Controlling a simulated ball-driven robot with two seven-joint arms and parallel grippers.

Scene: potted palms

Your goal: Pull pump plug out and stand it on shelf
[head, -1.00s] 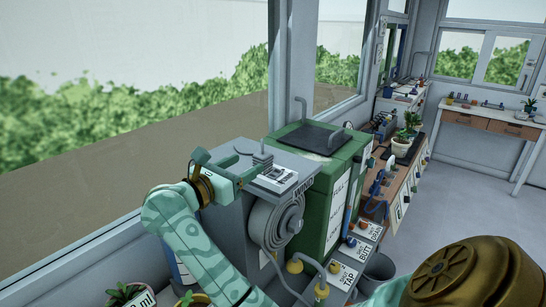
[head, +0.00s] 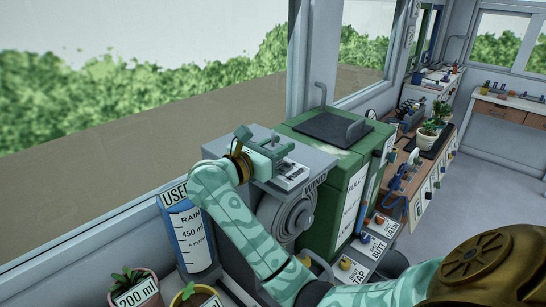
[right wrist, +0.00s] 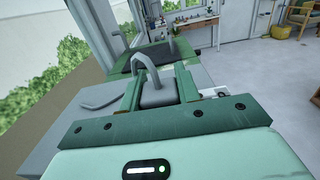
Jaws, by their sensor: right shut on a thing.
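A low shelf (head: 388,236) with labels such as BUTT and TAP runs below the green tank. My left gripper is not in view.
The green tank (head: 345,188), with bent grey pipes on top, stands right beside the grey box. A USED gauge (head: 190,240) and potted plants (head: 135,287) are at lower left. A bench with a plant (head: 432,133) stands beyond. Open floor (head: 490,190) lies right.

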